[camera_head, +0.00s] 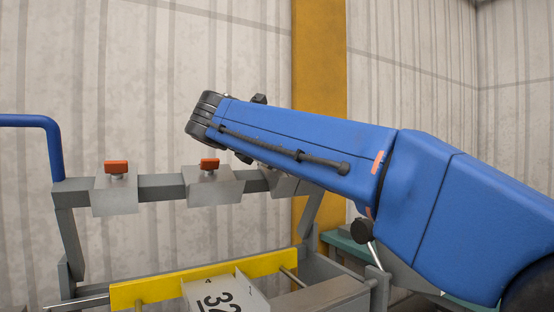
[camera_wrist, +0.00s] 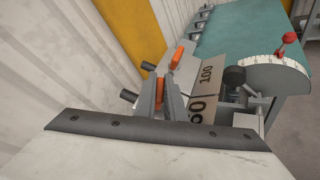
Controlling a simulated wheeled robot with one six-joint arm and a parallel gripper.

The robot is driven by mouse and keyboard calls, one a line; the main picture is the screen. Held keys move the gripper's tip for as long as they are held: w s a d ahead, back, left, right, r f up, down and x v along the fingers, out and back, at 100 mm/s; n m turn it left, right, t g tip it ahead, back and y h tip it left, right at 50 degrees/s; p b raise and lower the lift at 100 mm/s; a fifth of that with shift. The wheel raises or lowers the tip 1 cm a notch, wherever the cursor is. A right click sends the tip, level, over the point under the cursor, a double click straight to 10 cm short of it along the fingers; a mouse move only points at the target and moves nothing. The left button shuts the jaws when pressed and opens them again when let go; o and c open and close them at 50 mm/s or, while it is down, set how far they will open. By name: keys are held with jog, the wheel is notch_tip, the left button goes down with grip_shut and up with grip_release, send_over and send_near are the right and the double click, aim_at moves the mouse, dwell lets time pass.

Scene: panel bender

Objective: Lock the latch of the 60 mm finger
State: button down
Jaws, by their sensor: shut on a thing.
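The 60 mm finger (camera_wrist: 196,110) shows in the wrist view as a metal plate with its number partly covered. Its orange latch (camera_wrist: 159,92) stands between the grey jaws of my gripper (camera_wrist: 170,100), which are shut on it. Whether the latch is locked cannot be told. Beyond it is the 100 finger (camera_wrist: 207,74) with its own orange latch (camera_wrist: 178,55), apart from my gripper. In the head view, my blue arm hides the jaws and most of the right-hand finger (camera_head: 285,184) on the beam.
In the head view, two more fingers with orange latches (camera_head: 116,167) (camera_head: 209,163) hang on the grey beam (camera_head: 160,187). Below are a yellow bar (camera_head: 150,290) and a numbered block (camera_head: 226,296). A red-knobbed lever (camera_wrist: 289,38) stands by the green table (camera_wrist: 235,40) at right.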

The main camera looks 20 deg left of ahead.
jog(key=shift+m+g+h, duration=1.1)
jog(key=shift+m+h, duration=0.2)
jog(key=shift+m, duration=0.5)
jog(key=c, duration=1.8)
grip_release()
jog(key=shift+c, duration=0.2)
jog(key=shift+s, duration=0.1)
